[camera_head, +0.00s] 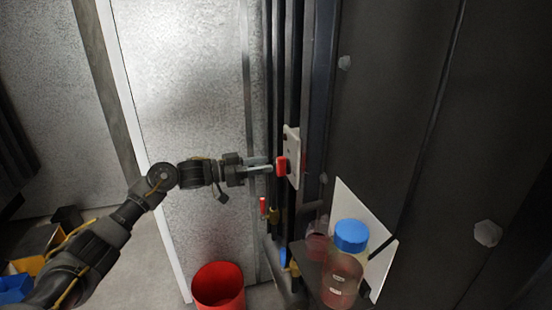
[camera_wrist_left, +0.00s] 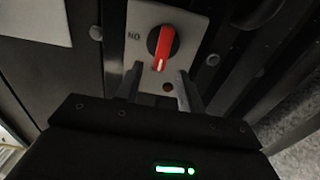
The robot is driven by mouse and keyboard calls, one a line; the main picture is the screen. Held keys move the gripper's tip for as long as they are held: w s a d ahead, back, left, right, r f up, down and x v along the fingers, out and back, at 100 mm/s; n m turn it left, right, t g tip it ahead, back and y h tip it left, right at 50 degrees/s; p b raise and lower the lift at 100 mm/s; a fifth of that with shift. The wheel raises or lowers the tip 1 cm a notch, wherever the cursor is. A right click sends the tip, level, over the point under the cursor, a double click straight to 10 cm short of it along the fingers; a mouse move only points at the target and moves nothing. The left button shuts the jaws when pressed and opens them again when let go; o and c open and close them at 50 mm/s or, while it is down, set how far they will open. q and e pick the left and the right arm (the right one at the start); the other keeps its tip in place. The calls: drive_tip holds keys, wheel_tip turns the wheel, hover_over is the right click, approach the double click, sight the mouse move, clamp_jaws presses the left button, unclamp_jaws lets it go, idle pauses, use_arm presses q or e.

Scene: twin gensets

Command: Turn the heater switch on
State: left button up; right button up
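The heater switch is a red handle (camera_head: 282,165) on a pale plate (camera_head: 292,157) on the dark machine side. In the left wrist view the red handle (camera_wrist_left: 163,46) sits on a black round base, its white-marked end towards my gripper. Lettering that reads "NO" in this view, perhaps "ON" upside down, is left of it. My left gripper (camera_head: 264,167) is open, level with the handle. In the wrist view its fingertips (camera_wrist_left: 159,76) are either side of the handle's near end, with gaps; contact cannot be told. My right gripper is not in view.
A jar with a blue lid (camera_head: 351,236) stands on a ledge below right of the switch, by a white panel (camera_head: 369,216). A red bucket (camera_head: 218,287) is on the floor. Dark vertical posts (camera_head: 318,90) stand beside the switch. Yellow and blue bins (camera_head: 17,286) are at lower left.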

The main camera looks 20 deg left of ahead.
sight(277, 163)
use_arm(q)
drive_tip(key=shift+p+x, duration=0.65)
drive_tip(key=shift+x, duration=1.7)
clamp_jaws()
